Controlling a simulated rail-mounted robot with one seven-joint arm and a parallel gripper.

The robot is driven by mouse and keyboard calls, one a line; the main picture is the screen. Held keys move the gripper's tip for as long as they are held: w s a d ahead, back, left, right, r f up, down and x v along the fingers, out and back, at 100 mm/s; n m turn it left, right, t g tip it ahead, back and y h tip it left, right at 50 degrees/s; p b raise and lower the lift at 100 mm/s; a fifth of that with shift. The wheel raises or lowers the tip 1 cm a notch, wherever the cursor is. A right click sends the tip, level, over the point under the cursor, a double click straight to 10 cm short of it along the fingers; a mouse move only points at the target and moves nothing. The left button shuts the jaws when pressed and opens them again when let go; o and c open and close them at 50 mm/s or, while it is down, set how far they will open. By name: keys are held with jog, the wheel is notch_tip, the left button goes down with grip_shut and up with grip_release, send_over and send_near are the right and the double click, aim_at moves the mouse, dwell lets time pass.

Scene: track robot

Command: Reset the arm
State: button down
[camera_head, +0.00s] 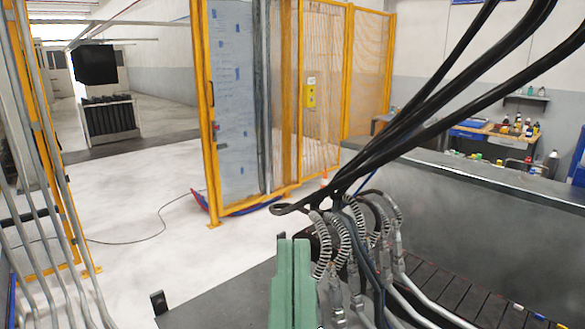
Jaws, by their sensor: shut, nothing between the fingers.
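My gripper (291,243) shows at the bottom centre as two long green fingers side by side, pointing away from me. The fingers are together and nothing shows between them. They stand in front of a dark grey surface, just left of a bundle of ribbed hoses (345,240). The rest of my arm is out of view below the picture's edge.
Thick black cables (440,130) cross the upper right. A yellow-framed fence (325,95) with a pale panel stands ahead. White floor (130,200) is open at left.

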notch_tip(320, 180, up, 38)
jog(key=p, duration=3.7)
jog(key=shift+a+r+p, duration=0.2)
jog(key=shift+p, duration=0.15)
jog(key=shift+s, duration=0.1)
